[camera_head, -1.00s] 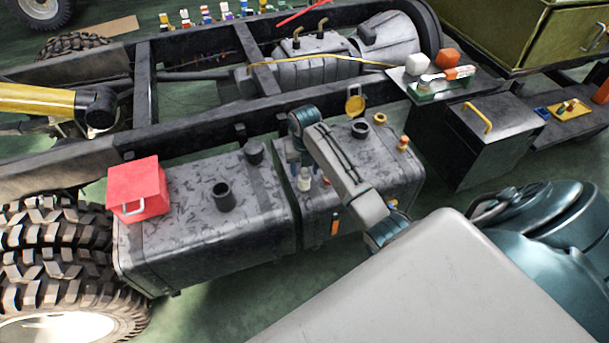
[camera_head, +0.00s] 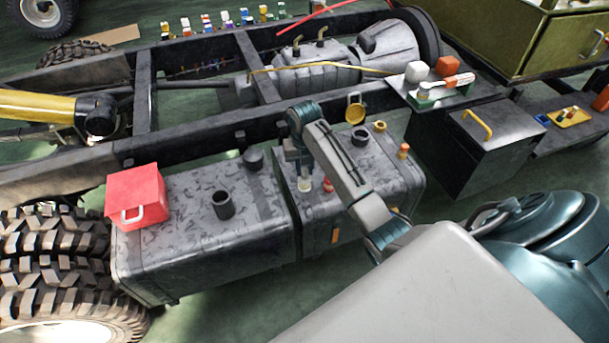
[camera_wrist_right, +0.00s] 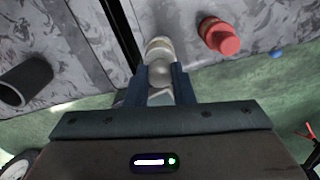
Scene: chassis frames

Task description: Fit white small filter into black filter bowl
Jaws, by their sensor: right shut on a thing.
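My right gripper (camera_head: 302,172) is shut on a small whitish cylinder, the white small filter (camera_head: 304,185), above the right-hand grey tank. In the right wrist view the filter (camera_wrist_right: 159,48) sticks out beyond the fingers (camera_wrist_right: 160,85), its inner part hidden between them. An open black cylinder (camera_head: 222,201) stands upright on the left-hand tank, to the left of the gripper; it may be the black filter bowl. It also shows at the left of the right wrist view (camera_wrist_right: 27,80), apart from the filter. My left gripper is out of view.
A red box (camera_head: 137,195) sits on the left end of the left-hand tank (camera_head: 205,245). A red knob (camera_head: 327,186) stands close beside the filter, also in the right wrist view (camera_wrist_right: 219,35). A dark frame rail (camera_head: 210,143) runs behind the tanks.

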